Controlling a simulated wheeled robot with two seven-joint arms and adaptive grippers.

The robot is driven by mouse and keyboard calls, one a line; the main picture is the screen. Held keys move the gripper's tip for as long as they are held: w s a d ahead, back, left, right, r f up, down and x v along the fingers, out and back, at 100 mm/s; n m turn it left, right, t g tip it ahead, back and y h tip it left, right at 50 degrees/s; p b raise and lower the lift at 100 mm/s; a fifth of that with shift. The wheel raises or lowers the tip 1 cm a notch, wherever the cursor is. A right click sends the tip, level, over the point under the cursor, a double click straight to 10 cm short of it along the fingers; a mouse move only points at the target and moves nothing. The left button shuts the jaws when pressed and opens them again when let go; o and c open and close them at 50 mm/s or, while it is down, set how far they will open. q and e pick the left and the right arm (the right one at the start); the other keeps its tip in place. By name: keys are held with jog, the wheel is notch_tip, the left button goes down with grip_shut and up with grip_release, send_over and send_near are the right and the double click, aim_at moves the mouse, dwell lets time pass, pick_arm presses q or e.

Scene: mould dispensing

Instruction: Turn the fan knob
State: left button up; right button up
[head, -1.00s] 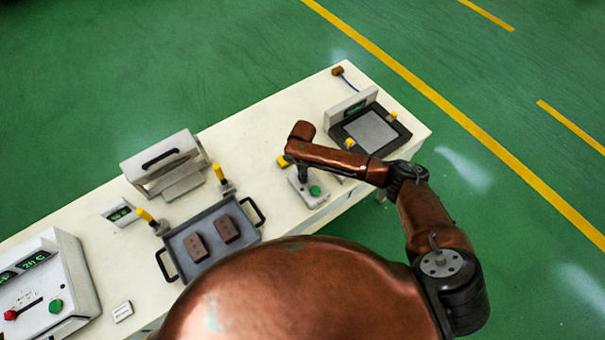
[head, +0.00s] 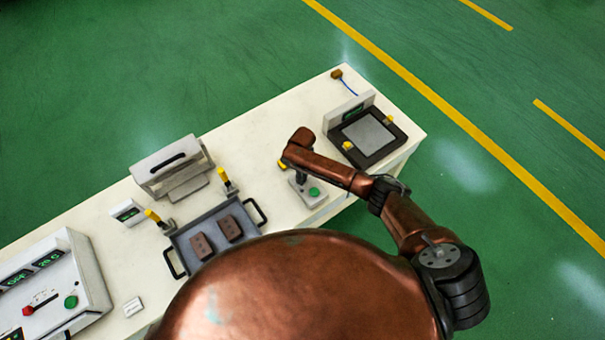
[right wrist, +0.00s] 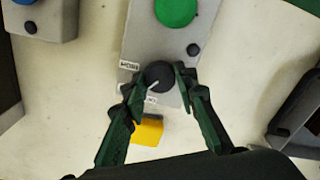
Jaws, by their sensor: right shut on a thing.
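The fan knob (right wrist: 158,76) is a round black knob with a white pointer line, on top of a grey control box (right wrist: 170,38). In the right wrist view the two dark fingers of my right gripper (right wrist: 153,80) stand on either side of the knob, shut on it. The pointer line slants toward the lower left. In the head view the grey box (head: 300,190) sits under my right wrist, and my right gripper (head: 302,177) reaches down to it; the knob is hidden there. My left gripper is not in view.
A green button (right wrist: 176,10) is on the same box. A yellow part (right wrist: 148,131) lies close by the knob. On the white table (head: 275,120) stand a tray (head: 182,237) with two brown blocks, a grey handled cover (head: 168,160) and a black-framed plate device (head: 378,152).

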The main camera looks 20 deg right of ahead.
jog(key=shift+m+p, duration=0.35)
jog(key=shift+m, duration=0.25)
jog(key=o, duration=1.1)
jog(key=shift+o, duration=0.2)
jog(key=shift+r, duration=0.2)
notch_tip(320, 180, up, 12)
jog(key=shift+f, duration=0.15)
